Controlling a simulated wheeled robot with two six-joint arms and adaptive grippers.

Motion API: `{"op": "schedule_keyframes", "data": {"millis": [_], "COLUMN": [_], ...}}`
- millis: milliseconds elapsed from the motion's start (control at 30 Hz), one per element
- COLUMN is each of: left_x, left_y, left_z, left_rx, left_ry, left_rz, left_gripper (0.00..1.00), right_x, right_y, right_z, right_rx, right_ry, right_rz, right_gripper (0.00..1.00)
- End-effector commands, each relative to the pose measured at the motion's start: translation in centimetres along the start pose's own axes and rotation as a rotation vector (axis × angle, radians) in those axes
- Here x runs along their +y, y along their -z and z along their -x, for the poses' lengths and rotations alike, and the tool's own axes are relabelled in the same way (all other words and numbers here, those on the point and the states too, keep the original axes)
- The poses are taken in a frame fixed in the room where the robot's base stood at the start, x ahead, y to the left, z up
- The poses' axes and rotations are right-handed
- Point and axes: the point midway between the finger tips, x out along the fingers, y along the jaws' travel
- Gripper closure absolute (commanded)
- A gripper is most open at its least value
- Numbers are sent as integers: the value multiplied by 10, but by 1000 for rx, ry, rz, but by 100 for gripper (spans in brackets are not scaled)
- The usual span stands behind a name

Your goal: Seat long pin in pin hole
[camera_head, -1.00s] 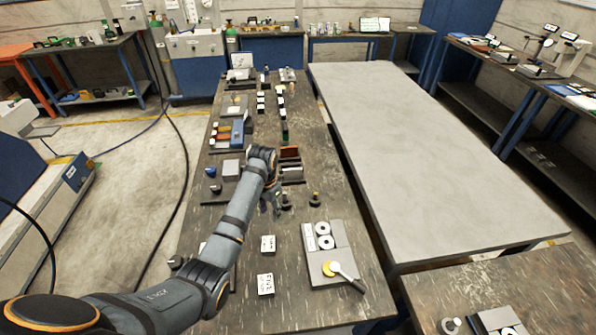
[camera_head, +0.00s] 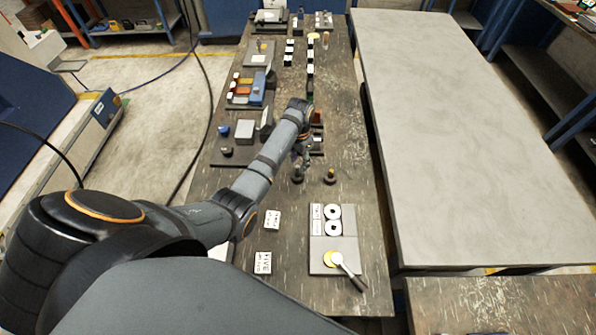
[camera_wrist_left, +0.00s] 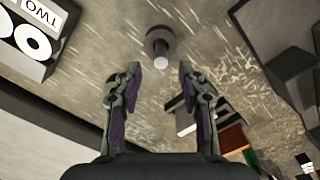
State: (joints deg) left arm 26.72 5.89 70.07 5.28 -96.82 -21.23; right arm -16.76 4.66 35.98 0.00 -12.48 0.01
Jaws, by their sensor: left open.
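My left gripper (camera_head: 303,160) reaches over the dark workbench in the head view. In the left wrist view its two fingers (camera_wrist_left: 161,70) are apart with nothing between them. Just beyond the fingertips, a short dark round piece with a pale pin-like end (camera_wrist_left: 159,44) stands on the bench. In the head view two small dark round pieces stand near the gripper, one right below it (camera_head: 297,176) and one to its right (camera_head: 330,177). I cannot tell which is the long pin, and I cannot make out the pin hole. My right gripper is out of view.
A grey tray (camera_head: 346,254) with two white ringed discs and a handled tool lies nearer on the bench. White label cards (camera_head: 272,219) lie to its left. Coloured blocks (camera_head: 257,88) and a grey box (camera_head: 245,130) stand farther back. A bare grey table (camera_head: 450,130) is at the right.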

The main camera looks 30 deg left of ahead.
Motion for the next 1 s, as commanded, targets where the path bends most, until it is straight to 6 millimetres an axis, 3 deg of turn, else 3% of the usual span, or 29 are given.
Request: {"op": "schedule_keyframes", "data": {"millis": [133,300,433,567,867,1000], "left_x": [-1,-2,-2,-2,-2,-2], "left_y": [-5,-6,-5,-5,-5,-5], "left_z": [-18,-46,-51,-51,-51,-51], "left_rx": [-6,-3,0,0,-1,-1], "left_ry": [-2,-2,0,0,-1,-1], "left_rz": [0,0,-1,-1,-1,0], "left_gripper": [59,59,59,59,97,100], "right_x": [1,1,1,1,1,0], "right_y": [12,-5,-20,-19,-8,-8], "right_z": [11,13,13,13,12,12], "right_rx": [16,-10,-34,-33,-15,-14], "right_ry": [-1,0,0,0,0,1], "right_rz": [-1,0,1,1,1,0], "right_gripper": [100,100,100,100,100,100]}}
